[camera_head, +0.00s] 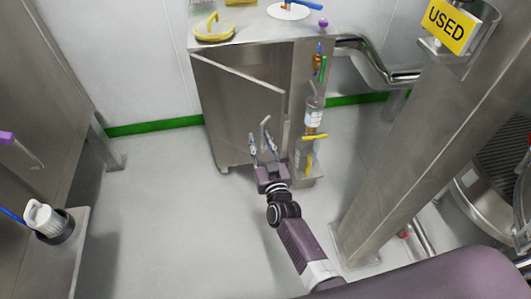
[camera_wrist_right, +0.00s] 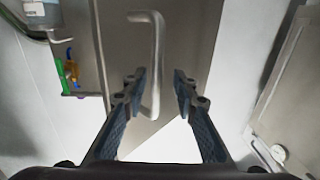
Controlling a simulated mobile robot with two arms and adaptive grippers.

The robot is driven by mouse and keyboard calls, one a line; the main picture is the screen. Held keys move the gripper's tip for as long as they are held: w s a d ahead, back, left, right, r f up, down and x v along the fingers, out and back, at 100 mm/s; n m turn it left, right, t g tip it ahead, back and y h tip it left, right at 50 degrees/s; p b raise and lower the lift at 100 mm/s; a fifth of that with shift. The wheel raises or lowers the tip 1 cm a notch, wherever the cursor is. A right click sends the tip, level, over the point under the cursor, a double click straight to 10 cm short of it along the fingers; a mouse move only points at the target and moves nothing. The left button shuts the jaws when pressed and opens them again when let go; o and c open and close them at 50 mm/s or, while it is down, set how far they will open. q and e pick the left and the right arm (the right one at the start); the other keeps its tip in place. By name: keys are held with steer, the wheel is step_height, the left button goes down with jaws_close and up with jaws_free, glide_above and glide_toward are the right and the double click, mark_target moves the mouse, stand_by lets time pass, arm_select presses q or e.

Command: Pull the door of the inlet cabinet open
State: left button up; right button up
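The inlet cabinet (camera_head: 222,128) is a steel box at the back middle in the head view. Its steel door (camera_head: 238,92) stands partly open, swung out at its right side, with a dark gap above its slanting top edge. A bent bar handle (camera_head: 265,123) is on the door near its free edge; it also shows in the wrist view (camera_wrist_right: 157,55). My right gripper (camera_head: 263,146) is at the handle. In the wrist view its fingers (camera_wrist_right: 158,82) are apart, with the bar between them and a gap visible on each side. My left gripper is not in view.
A clear vessel with a yellow valve handle (camera_head: 313,138) hangs just right of the door. A large steel column (camera_head: 420,125) stands further right. Bench equipment with a white cap (camera_head: 45,218) is at the left. The grey floor (camera_head: 165,190) left of the arm is clear.

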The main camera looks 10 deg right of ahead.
steer(key=s, duration=1.1)
steer(key=shift+s+d, duration=0.2)
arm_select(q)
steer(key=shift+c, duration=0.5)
